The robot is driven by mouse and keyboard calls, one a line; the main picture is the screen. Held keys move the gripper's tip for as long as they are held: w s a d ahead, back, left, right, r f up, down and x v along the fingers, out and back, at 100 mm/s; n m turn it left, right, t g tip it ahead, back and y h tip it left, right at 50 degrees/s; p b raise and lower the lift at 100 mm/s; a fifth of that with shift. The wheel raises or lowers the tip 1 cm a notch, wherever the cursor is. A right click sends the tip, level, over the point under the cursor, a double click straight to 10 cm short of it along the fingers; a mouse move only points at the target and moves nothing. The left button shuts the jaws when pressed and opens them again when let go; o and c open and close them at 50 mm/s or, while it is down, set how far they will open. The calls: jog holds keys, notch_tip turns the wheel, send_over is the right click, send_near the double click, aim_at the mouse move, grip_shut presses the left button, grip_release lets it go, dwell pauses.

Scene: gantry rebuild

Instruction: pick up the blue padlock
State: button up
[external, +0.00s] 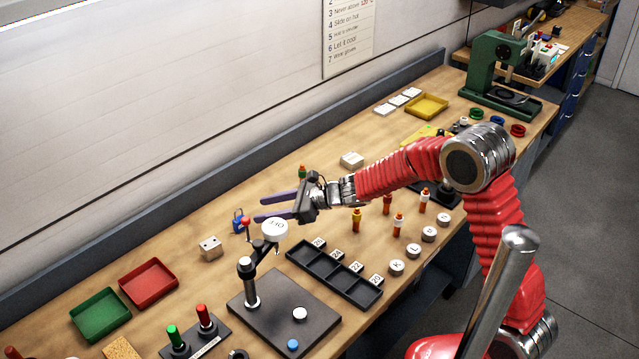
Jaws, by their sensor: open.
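The blue padlock (238,222) is small and sits on the wooden workbench, left of the middle of the external view. My gripper (264,207) reaches in from the right with its two purple fingers spread apart and nothing between them. The fingertips point left toward the padlock and look a short way to its right in the picture. I cannot tell their exact height above the bench or whether they touch it. A red-topped pin (246,223) stands in front of the padlock's right side in the picture.
A white round piece marked 130 (275,229) tops a post fixture near the fingers. A pale block (211,248) lies left of it. Red (148,284) and green (100,315) trays sit at the left. A black compartment tray (333,277) lies in front.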

aim_at(239, 219)
jog(key=shift+x, duration=2.05)
jog(key=shift+x, duration=2.6)
jog(key=c, duration=1.1)
